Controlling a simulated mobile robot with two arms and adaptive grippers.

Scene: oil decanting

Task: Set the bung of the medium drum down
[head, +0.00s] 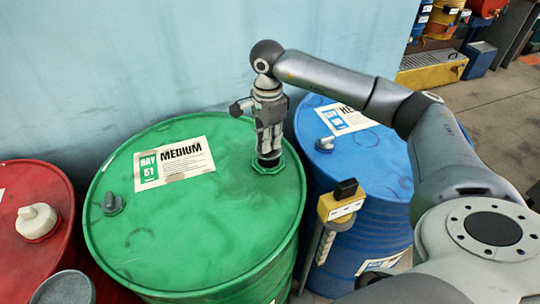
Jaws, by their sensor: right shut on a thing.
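The green drum labelled MEDIUM (220,225) stands upright in the middle of the head view. My right gripper (269,150) points straight down over the green fitting (285,161) near the right side of its lid. It is shut on a dark piece at its fingertips, which I take to be the bung; the fingers hide most of it. I cannot tell whether the bung touches the fitting or is just above it. A smaller grey plug (112,203) sits at the left of the lid. My left gripper is not in view.
A blue drum (375,185) stands close on the right, a red drum (55,255) with a white cap (38,221) on the left. A yellow-and-black tool (340,203) stands upright between green and blue drums. A wall (120,60) is behind. Most of the green lid is clear.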

